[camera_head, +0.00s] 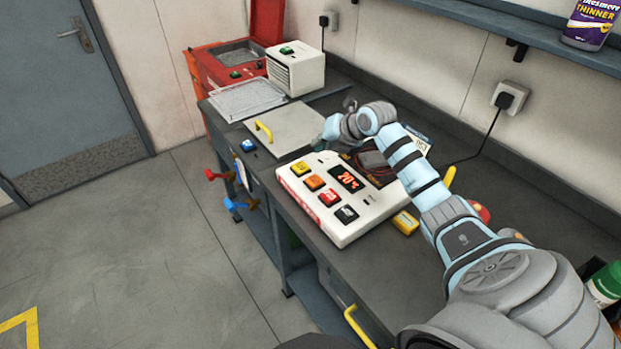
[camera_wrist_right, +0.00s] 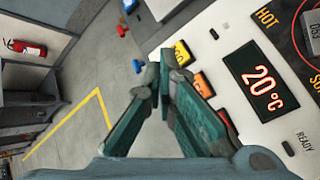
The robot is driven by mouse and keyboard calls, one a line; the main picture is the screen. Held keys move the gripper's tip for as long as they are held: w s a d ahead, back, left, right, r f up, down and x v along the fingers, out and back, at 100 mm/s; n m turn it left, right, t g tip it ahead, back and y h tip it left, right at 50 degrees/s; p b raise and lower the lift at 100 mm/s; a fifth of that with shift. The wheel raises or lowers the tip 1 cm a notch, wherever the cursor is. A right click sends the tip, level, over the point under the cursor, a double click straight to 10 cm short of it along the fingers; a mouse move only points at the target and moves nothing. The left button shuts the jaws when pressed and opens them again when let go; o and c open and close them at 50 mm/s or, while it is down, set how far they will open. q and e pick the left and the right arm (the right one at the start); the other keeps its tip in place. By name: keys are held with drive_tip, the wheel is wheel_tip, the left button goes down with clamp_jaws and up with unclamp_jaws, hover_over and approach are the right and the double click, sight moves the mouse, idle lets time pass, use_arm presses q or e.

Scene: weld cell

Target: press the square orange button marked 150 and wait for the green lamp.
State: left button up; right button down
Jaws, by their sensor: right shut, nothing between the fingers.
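The white control box (camera_head: 349,217) lies on the bench with a row of yellow, orange, red and black square buttons. The orange button (camera_head: 314,182) is second from the far end; its marking is too small to read. It also shows in the wrist view (camera_wrist_right: 203,84), partly behind a finger. The lit display (camera_wrist_right: 262,82) reads 20 °C. A small lamp (camera_wrist_right: 288,148) beside the word READY is dark. My right gripper (camera_head: 321,139) is shut and empty, above the box's far end near the yellow button (camera_head: 300,168), apart from the orange one. My left gripper is not in view.
A grey plate with a yellow handle (camera_head: 264,131), a wire rack (camera_head: 246,99) and a white unit (camera_head: 296,70) stand beyond the box. A yellow item (camera_head: 405,222) lies at its right. Red and blue handles (camera_head: 236,204) stick out from the bench front.

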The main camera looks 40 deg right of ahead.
drive_tip(key=b, duration=0.7)
hover_over(317, 179)
wheel_tip(317, 179, down, 8)
drive_tip(key=shift+f, duration=0.55)
drive_tip(key=shift+f+b, duration=0.1)
drive_tip(key=shift+b, duration=0.2)
idle(0.4)
drive_tip(key=shift+f, duration=0.3)
drive_tip(key=shift+f+b, duration=0.5)
drive_tip(key=shift+f, duration=0.05)
idle(0.6)
drive_tip(key=shift+r, duration=0.15)
drive_tip(key=shift+r+p, duration=0.85)
